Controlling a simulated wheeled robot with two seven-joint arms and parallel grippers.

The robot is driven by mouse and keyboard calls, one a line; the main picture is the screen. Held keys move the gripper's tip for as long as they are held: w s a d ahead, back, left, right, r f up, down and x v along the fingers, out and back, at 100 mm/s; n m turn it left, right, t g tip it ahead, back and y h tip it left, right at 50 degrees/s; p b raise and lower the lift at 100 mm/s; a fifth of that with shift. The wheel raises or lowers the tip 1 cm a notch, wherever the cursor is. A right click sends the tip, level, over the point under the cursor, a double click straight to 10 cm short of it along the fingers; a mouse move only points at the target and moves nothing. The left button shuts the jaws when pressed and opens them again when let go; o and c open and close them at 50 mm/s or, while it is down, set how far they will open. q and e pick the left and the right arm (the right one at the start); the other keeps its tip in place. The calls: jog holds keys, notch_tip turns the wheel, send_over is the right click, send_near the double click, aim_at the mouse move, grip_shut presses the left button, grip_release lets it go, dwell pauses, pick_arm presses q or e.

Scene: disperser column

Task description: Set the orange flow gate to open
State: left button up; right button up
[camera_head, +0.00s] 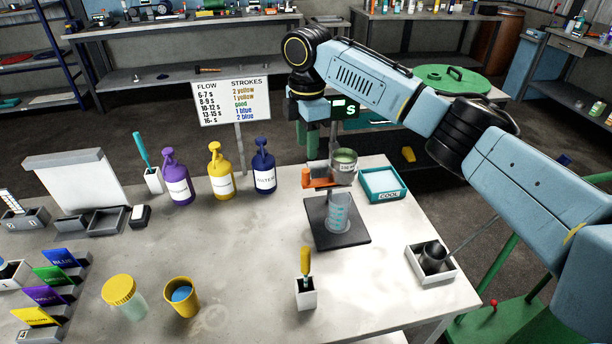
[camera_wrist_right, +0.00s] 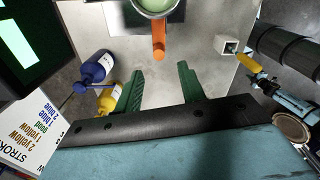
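The orange flow gate (camera_head: 318,178) sticks out to the left below the small round cup (camera_head: 344,160) on the column; in the right wrist view the gate (camera_wrist_right: 158,40) is an orange bar below the cup's rim (camera_wrist_right: 155,6). My right gripper (camera_head: 320,140) hangs just above and behind the gate in the head view. In the right wrist view its two green fingers (camera_wrist_right: 160,88) are apart, with nothing between them. The gate's end lies ahead of the gap, apart from both fingers. My left gripper is not in view.
A clear beaker (camera_head: 339,212) stands on a dark plate (camera_head: 320,236) under the cup. Purple (camera_head: 177,180), yellow (camera_head: 220,175) and navy (camera_head: 264,168) bottles stand to the left. A teal COOL tray (camera_head: 384,197) is at the right. The front middle table is mostly free.

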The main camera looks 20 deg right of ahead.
aim_at(306, 183)
notch_tip(306, 183, down, 10)
jog(key=shift+w, duration=0.15)
jog(key=shift+c, duration=0.2)
grip_shut()
